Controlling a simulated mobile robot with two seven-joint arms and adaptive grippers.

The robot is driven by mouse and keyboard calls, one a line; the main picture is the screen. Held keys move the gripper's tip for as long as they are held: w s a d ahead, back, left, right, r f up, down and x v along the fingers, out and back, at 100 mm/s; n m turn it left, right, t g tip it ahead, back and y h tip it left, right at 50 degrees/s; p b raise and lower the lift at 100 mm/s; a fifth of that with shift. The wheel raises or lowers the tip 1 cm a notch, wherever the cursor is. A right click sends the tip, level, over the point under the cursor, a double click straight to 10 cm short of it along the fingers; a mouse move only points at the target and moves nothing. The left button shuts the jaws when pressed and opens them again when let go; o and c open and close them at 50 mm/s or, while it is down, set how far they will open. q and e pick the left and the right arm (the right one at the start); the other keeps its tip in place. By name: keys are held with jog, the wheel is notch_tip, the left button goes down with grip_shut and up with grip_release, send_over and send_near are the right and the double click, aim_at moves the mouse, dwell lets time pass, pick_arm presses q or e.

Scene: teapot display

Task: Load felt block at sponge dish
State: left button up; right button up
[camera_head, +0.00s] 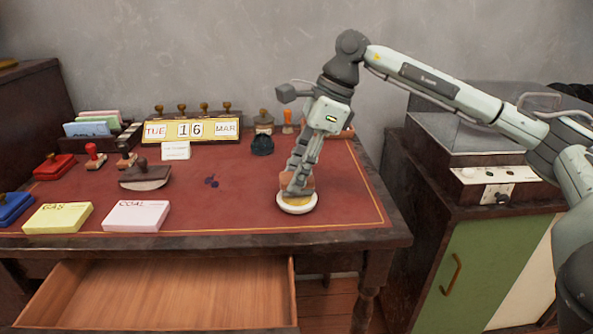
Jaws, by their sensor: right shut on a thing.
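The sponge dish (297,210) is a small round white dish with a yellowish inside, near the right front part of the red desk top. My right gripper (297,188) points down over it, shut on an orange-brown block (310,183), which I take for the felt block. The fingers hide much of the block. It is right above or touching the dish; I cannot tell which. My left gripper is not in view.
A block calendar (192,130) stands at the back with stamps behind it. A rocker blotter (145,177), a yellow pad (58,217) and a pink pad (136,216) lie left. An open drawer (170,293) juts out below. The red top between pink pad and dish is clear.

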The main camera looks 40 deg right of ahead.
jog(key=shift+f+b, duration=0.45)
jog(key=shift+f, duration=0.15)
dwell(1.2)
jog(key=shift+r, duration=0.15)
jog(key=shift+r+p, duration=2.7)
jog(key=shift+r, duration=0.7)
